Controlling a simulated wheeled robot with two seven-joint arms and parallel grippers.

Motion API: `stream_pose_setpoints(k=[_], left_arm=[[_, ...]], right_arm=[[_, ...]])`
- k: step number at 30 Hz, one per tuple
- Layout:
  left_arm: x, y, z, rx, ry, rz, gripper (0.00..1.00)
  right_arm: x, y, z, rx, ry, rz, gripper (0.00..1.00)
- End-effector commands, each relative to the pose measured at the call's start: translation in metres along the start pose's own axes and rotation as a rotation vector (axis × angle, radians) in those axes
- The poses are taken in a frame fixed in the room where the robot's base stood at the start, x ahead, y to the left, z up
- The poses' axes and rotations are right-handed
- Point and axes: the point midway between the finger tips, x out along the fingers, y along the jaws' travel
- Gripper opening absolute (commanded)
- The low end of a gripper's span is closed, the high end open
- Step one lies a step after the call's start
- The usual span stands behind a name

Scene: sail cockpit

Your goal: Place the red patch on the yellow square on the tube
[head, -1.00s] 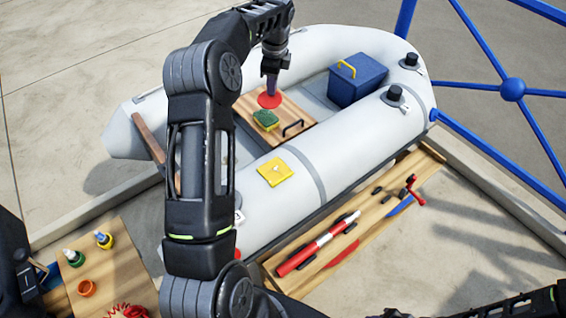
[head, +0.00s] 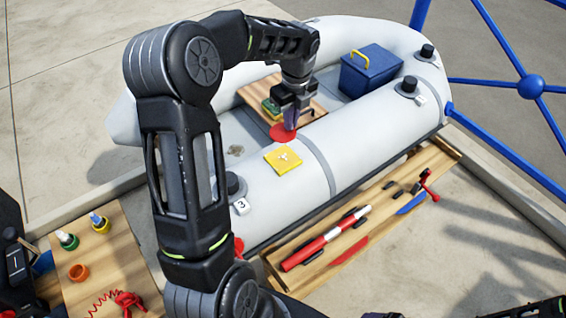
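The red patch (head: 282,134) is a flat round disc at the tips of my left gripper (head: 290,122). The fingers look shut on it, and it hangs just behind the yellow square as seen in the head view. The yellow square (head: 283,160) lies on the near grey tube (head: 310,155) of the inflatable boat and carries a small pale mark. The patch appears above the tube's inner side, close to the square's far edge; the exact height gap cannot be told. My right gripper is not clearly seen; only dark arm parts show at the bottom right.
A wooden board with a green-yellow sponge (head: 270,108) lies inside the boat, partly behind my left gripper. A blue box (head: 370,75) stands to its right. A wooden tray (head: 345,228) with a red-white cylinder lies in front. Small bottles (head: 67,239) stand at left.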

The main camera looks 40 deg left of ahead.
Motion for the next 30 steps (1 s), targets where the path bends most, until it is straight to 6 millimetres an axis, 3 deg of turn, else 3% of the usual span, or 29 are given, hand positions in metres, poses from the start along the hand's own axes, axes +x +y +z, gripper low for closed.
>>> stream_pose_setpoints(k=[11,22,30], left_arm=[[0.002,0.002,-0.003,0.017,0.001,0.001,0.00],[0.056,0.002,-0.009,0.016,0.002,0.004,0.00],[0.063,0.002,-0.008,0.015,0.000,0.001,0.00]], right_arm=[[0.000,0.000,0.000,0.000,0.001,0.000,0.79],[-0.002,-0.001,0.000,0.000,0.001,0.000,0.79],[-0.002,-0.001,0.000,0.000,0.001,0.000,0.79]])
